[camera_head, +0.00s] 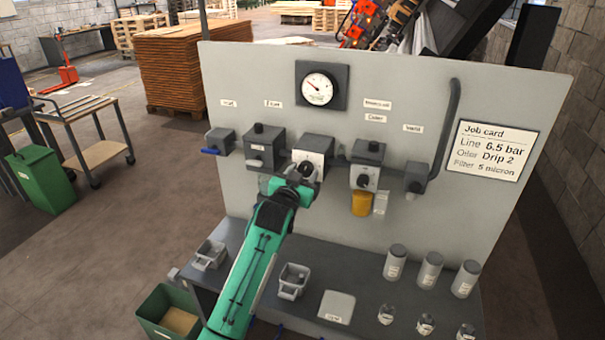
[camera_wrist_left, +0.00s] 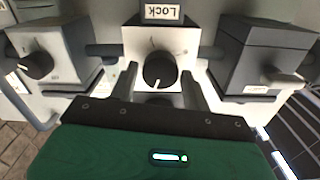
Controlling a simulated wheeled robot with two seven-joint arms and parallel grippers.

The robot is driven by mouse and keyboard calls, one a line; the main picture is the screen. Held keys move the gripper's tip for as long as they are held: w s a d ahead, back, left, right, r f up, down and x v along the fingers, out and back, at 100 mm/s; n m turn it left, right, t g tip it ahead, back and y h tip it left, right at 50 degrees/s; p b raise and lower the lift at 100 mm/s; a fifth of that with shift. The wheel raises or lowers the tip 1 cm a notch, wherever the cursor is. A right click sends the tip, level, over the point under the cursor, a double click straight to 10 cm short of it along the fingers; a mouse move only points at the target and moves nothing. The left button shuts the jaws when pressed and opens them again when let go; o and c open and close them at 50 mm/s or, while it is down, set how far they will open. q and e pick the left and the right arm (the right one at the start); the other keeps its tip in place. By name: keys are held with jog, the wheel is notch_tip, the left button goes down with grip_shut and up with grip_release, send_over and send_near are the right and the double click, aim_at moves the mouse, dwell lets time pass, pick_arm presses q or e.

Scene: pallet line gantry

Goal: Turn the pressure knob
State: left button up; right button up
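The pressure knob (camera_wrist_left: 159,70) is a round black knob with a pale pointer mark. It sits on the white face of the middle block (camera_head: 313,147), under a "LOCK" label in the left wrist view. My left gripper (camera_wrist_left: 158,80) is open, with one finger on each side of the knob; I cannot tell whether they touch it. In the head view the left gripper (camera_head: 300,182) is at the block and partly hides the knob. A round pressure gauge (camera_head: 318,89) is on the panel above; its needle is too small to read exactly. My right gripper is not in view.
Grey blocks (camera_head: 265,147) stand on both sides of the knob's block, joined by a pipe. A job card (camera_head: 488,150) reads "Line 6.5 bar". The bench (camera_head: 345,285) below holds small bins, several canisters and a white plate.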

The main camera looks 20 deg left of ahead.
pick_arm(q)
jog(key=c, duration=0.6)
jog(key=shift+m, duration=0.3)
jog(key=m, duration=0.4)
jog(key=shift+p, duration=0.35)
jog(key=m, duration=0.5)
jog(key=shift+p, duration=0.35)
jog(key=m+p, duration=0.1)
jog(key=m, duration=0.4)
jog(key=m+p, duration=0.1)
jog(key=m, duration=0.4)
jog(key=shift+d+f+p, duration=0.1)
jog(key=shift+f+p, duration=0.05)
jog(key=shift+p, duration=0.2)
